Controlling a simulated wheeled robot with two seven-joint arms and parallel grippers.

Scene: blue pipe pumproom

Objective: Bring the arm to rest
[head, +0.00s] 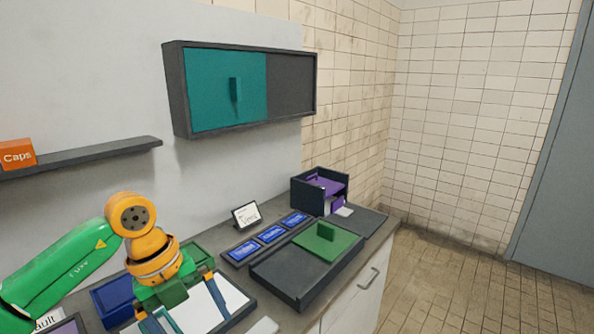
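My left arm comes in from the left, with a green link and orange wrist joints. Its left gripper (189,308) hangs over the counter at the lower left, pointing down. Its two blue-grey fingers are spread apart. I see only a white sheet (205,312) in a dark tray behind and below them, and nothing held between them. I cannot tell how high the fingertips are above the sheet. My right gripper is not in view.
A dark tray with a green handled lid (328,243), blue labelled plates (271,234), a small sign (246,216) and a dark organizer (308,191) stand to the right. A blue bin (112,296) is beside the wrist. A wall cabinet (290,84) and shelf (100,152) are above.

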